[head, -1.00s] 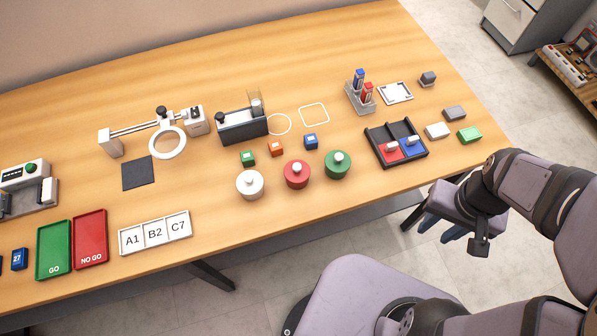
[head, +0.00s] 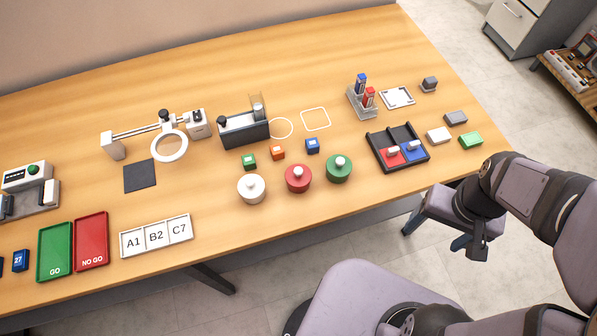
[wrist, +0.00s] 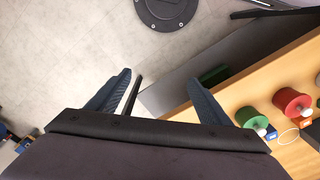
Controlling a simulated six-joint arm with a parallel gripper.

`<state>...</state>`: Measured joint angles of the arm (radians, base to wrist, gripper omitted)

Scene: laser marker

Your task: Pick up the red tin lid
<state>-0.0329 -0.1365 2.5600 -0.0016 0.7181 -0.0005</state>
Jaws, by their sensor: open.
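The red tin lid (head: 298,175) is round with a pale knob on top and sits on its tin near the front edge of the table. It stands between a white-lidded tin (head: 251,190) and a green-lidded tin (head: 339,170). The red lid also shows at the right of the wrist view (wrist: 290,100), with the green one (wrist: 248,118) beside it. My gripper (head: 463,243) is off the front edge of the table, to the right of and well apart from the lid. In the wrist view my gripper (wrist: 160,85) has its two blue fingers apart with nothing between them.
Small green, orange and blue blocks (head: 312,146) lie behind the tins. A dark divided tray (head: 372,148) with red and blue parts stands to their right. A label strip (head: 156,235) lies to their left. The table strip in front of the tins is clear.

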